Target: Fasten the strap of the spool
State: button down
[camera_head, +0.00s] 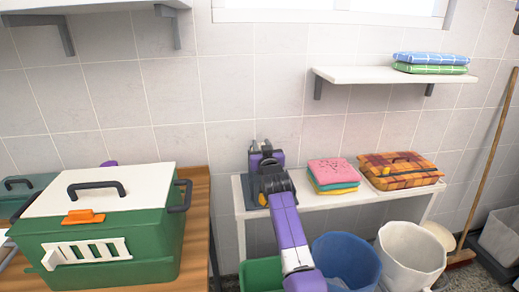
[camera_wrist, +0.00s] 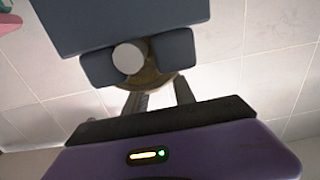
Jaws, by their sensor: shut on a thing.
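What I take to be the spool is a dark grey thing with a slab-like body (camera_wrist: 120,20), two grey blocks, a white round end and a brownish round part behind them. Its dark panel (camera_head: 247,195) shows at the left end of the white side table, partly behind my arm. My gripper (camera_wrist: 160,92) has its two grey fingers reaching to the brownish round part, and it is shut there. In the head view my gripper (camera_head: 260,146) is over that end of the table. I cannot make out the strap or whether it is closed.
The white side table (camera_head: 437,200) also bears folded towels (camera_head: 333,172) and an orange plaid bundle (camera_head: 402,170). A blue bin (camera_head: 346,262) and a white bin (camera_head: 410,252) stand below. A green carrier (camera_head: 110,245) stands on the wooden table at left.

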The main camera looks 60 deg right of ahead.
jog(key=shift+s+d+f+m+b, duration=0.25)
jog(key=shift+f+m+b, duration=0.25)
jog(key=shift+m, duration=0.3)
jog(key=shift+f, duration=0.1)
jog(key=c, duration=1.1)
grip_release()
jog(key=shift+a, duration=0.15)
jog(key=v, duration=0.7)
jog(key=shift+s+a+b, duration=0.15)
jog(key=shift+s+b, duration=0.05)
jog(key=shift+b, duration=0.15)
